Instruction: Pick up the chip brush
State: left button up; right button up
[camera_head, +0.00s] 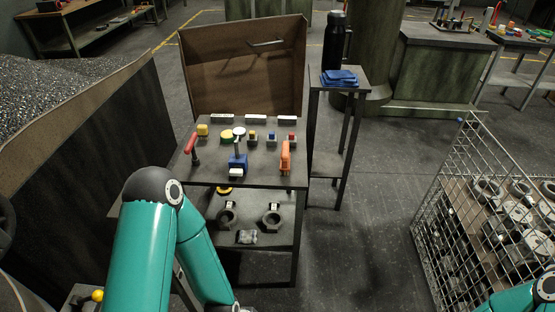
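I cannot tell for sure which item is the chip brush. A red-handled item with a dark end (190,143) stands at the left edge of the small workbench (213,173) and may be it. An orange tool (285,158) stands at the bench's right side. My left arm, teal, rises in front of the bench's left part and bends down to the bottom edge; its gripper is out of the picture. Only a bit of my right arm shows at the bottom right corner, and its gripper is not in view.
A blue fixture (238,164) and several small coloured items stand on the bench; castings lie on its lower shelf. A side stand holds blue cloths (339,77) and a black bottle (335,36). A wire crate (431,238) of castings stands right; floor between is clear.

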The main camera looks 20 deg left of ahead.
aim_at(286, 161)
jog(key=z, duration=0.05)
jog(key=i, duration=0.9)
jog(key=u, duration=0.2)
jog(key=k, duration=0.85)
jog(key=z, duration=0.2)
jog(key=i, duration=0.85)
